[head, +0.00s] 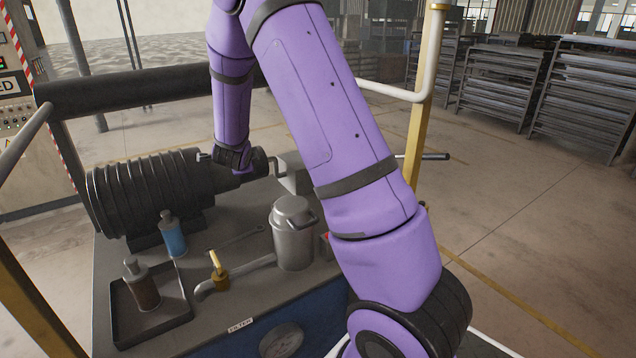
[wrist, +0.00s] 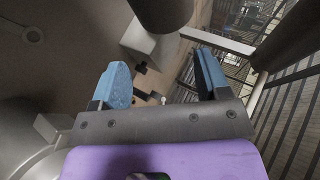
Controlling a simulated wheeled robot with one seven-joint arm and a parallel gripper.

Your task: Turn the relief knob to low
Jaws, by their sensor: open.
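My gripper (wrist: 165,80) is open in the wrist view, with a blue-tipped finger on each side and nothing held between them. Small dark fittings (wrist: 141,69) show beyond the gap between the fingers; I cannot tell whether one is the relief knob. A pale grey box (wrist: 152,42) lies just beyond them, and a grey box (head: 293,174) also stands behind the can in the head view. In the head view my purple wrist hangs at the right end of the ribbed motor, and the fingers are not clear there. No low marking is readable.
The ribbed dark motor (head: 150,190) fills the bench's left. A metal can (head: 293,235), a brass valve with yellow lever (head: 218,272), a blue bottle (head: 172,238) and a tray (head: 122,318) with a brown bottle stand in front. A black bar (head: 200,78) runs behind.

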